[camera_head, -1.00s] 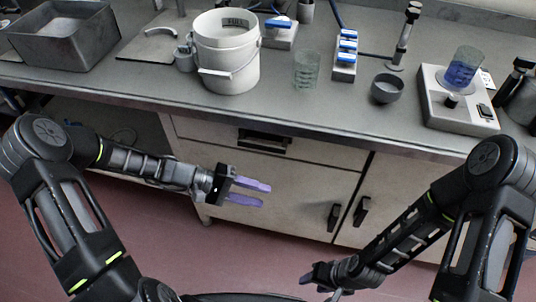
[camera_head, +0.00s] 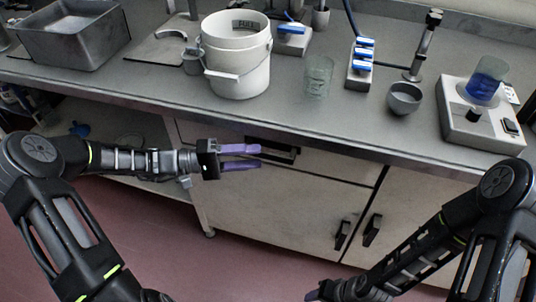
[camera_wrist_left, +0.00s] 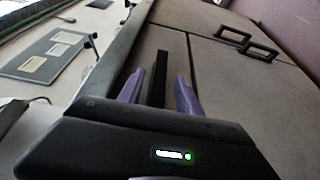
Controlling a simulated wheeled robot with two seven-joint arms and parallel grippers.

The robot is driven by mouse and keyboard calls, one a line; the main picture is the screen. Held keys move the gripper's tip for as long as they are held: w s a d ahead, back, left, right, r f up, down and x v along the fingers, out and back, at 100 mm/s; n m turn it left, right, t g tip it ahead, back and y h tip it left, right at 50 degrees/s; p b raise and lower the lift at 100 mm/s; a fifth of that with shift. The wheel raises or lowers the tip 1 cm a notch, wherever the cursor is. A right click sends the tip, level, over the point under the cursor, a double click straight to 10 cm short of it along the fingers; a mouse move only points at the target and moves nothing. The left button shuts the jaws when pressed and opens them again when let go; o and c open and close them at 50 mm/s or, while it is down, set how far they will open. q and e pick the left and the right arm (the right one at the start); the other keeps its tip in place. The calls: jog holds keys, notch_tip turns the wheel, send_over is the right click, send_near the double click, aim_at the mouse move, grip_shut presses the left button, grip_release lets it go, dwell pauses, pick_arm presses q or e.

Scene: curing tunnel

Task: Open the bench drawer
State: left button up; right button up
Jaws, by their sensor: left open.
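The bench drawer (camera_head: 340,170) is a pale front under the worktop, and it looks closed, flush with the cabinet. Its dark handle (camera_head: 285,154) is partly hidden by my left gripper (camera_head: 259,157) in the head view. That gripper is open, its purple fingers pointing right at the handle. In the left wrist view the dark handle bar (camera_wrist_left: 159,78) shows between the two spread fingers (camera_wrist_left: 158,92); I cannot tell whether they touch it. My right gripper (camera_head: 316,294) is only partly seen at the bottom, and its jaws cannot be made out.
Two cupboard doors with dark handles (camera_head: 342,235) (camera_head: 372,230) lie below the drawer. On the bench stand a white bucket (camera_head: 238,75), a glass beaker (camera_head: 318,75), a grey bowl (camera_head: 404,98) and a stirrer plate (camera_head: 478,125). An open shelf (camera_head: 120,160) is at the left.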

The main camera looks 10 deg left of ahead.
aim_at(263, 156)
pick_arm(q)
jog(key=shift+x, duration=2.3)
jog(key=shift+c, duration=0.3)
grip_shut()
